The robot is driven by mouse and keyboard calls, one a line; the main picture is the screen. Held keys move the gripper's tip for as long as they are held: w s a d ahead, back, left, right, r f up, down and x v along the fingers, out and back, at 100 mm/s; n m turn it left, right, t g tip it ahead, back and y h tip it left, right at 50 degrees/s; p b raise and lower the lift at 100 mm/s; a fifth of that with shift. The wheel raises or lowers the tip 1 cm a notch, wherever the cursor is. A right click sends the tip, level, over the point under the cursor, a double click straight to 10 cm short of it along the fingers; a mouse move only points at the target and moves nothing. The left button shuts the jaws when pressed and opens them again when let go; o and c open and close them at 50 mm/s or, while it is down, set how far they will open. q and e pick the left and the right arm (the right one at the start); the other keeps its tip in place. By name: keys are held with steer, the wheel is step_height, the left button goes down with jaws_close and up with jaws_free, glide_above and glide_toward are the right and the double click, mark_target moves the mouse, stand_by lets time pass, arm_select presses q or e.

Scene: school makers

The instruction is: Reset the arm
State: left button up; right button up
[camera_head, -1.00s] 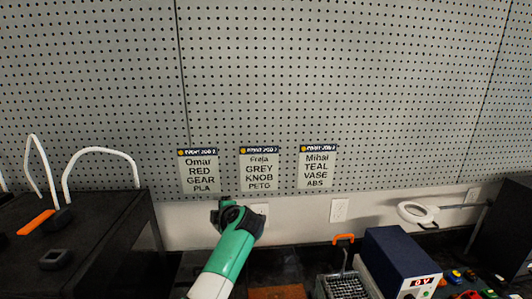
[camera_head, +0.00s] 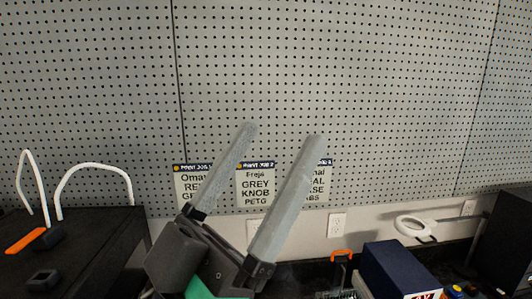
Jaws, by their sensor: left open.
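My left gripper (camera_head: 279,132) is raised in front of the pegboard, low in the middle of the head view. Its two long grey fingers point up and are spread apart, with nothing between them but the view of the wall behind. The dark gripper body and a bit of my green arm show below. The fingers partly cover the three print job cards on the wall. My right gripper does not show.
A black cabinet (camera_head: 75,250) stands at the left with an orange tool (camera_head: 26,241) and white tubes (camera_head: 93,168) on it. At the right are a blue power supply (camera_head: 398,268), an orange-handled item (camera_head: 341,255) and a white ring lamp (camera_head: 415,227). A pegboard (camera_head: 400,90) fills the back.

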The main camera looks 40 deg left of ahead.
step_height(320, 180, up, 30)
steer(key=p, duration=3)
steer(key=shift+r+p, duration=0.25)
steer(key=shift+p, duration=0.05)
